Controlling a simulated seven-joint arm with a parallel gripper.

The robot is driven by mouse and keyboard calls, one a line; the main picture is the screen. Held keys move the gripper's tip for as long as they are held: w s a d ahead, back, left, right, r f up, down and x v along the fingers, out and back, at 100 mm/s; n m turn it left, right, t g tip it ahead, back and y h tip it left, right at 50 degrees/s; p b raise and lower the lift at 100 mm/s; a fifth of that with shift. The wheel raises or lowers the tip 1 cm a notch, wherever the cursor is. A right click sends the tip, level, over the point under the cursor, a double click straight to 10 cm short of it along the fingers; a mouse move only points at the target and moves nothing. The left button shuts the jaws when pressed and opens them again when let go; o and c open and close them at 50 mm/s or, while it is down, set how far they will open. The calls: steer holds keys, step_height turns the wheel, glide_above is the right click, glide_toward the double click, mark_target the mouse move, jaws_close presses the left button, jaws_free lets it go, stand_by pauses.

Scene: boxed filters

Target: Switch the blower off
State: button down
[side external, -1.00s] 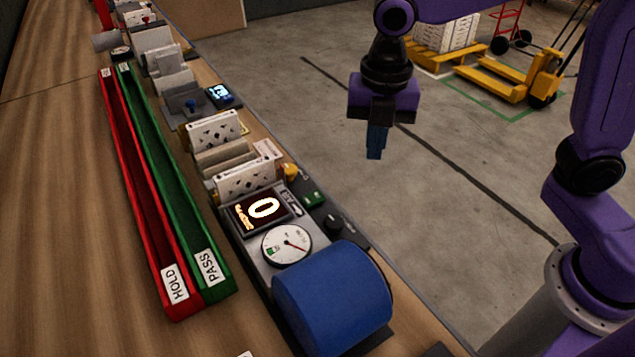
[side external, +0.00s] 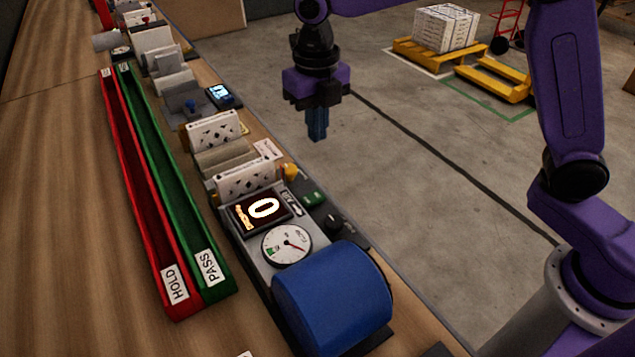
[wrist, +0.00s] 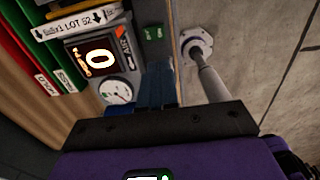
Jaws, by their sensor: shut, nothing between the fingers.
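The blower unit has a blue drum (side external: 335,297), a round white gauge (side external: 287,245) and a dark display (side external: 260,209) reading 0. Along its right edge are a green rocker-like switch (side external: 313,199) and a black knob (side external: 333,224). In the wrist view the green switch (wrist: 153,32), display (wrist: 97,57) and gauge (wrist: 116,91) show near the fingers. My gripper (side external: 317,137) is shut and empty, with blue fingers pointing down. It hangs in the air beyond the bench edge, apart from the switch. The fingers (wrist: 155,88) hide part of the unit in the wrist view.
Long red HOLD (side external: 172,290) and green PASS (side external: 213,276) trays lie left of the unit. Boxed filters (side external: 246,180) stand behind it, beside a yellow knob (side external: 290,171). A grey post (wrist: 210,78) stands off the bench edge. The floor to the right has open room.

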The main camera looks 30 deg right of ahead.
mark_target(318, 195)
step_height(318, 195, down, 14)
steer(key=shift+f, duration=0.1)
stand_by(0.5)
steer(key=shift+d+f, duration=0.15)
stand_by(0.4)
